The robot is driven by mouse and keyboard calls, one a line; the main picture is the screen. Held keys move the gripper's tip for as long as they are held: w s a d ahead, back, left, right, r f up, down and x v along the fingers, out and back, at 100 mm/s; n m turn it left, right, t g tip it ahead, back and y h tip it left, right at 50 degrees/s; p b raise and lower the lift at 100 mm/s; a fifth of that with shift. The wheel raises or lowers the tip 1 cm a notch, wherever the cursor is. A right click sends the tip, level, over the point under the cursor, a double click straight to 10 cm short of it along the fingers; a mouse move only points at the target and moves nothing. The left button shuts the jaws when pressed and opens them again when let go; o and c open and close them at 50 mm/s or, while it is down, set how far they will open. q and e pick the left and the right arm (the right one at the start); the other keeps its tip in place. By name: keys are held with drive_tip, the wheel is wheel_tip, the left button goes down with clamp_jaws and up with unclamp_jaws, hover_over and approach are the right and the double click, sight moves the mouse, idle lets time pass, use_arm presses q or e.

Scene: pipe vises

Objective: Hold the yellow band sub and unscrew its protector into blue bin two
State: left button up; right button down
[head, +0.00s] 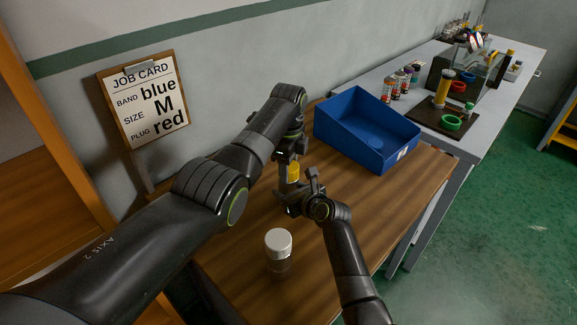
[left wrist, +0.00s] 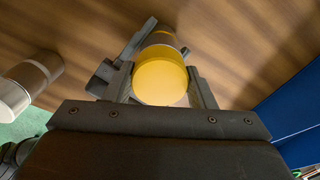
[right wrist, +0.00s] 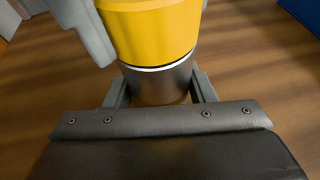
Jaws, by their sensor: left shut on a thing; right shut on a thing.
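The sub (right wrist: 165,85) stands upright over the wooden bench, a grey metal body in the right wrist view. Its yellow protector (right wrist: 150,30) caps the upper end, with a thin white line at the lower edge. The protector also shows in the head view (head: 293,172) and end-on in the left wrist view (left wrist: 160,82). My left gripper (head: 290,158), reaching from above, is shut on the protector. My right gripper (head: 289,196) is shut on the grey body below it. The blue bin (head: 366,135) stands right of both grippers; its white label is unreadable.
A white-capped metal cylinder (head: 279,248) stands on the bench near the front. A job card (head: 148,100) leans at the wall, reading blue, M, red. A grey table (head: 425,85) behind holds bottles, coloured rings and fixtures. Bare wood lies right of my right gripper.

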use_arm(q)
drive_tip(key=n, duration=2.6)
drive_tip(key=shift+r, duration=0.1)
drive_tip(key=shift+w+r, duration=0.1)
drive_tip(key=shift+r, duration=0.1)
drive_tip(key=shift+r, duration=0.9)
drive_tip(key=shift+r, duration=0.1)
drive_tip(key=shift+r, duration=1.9)
use_arm(e)
drive_tip(key=c, duration=0.6)
unclamp_jaws()
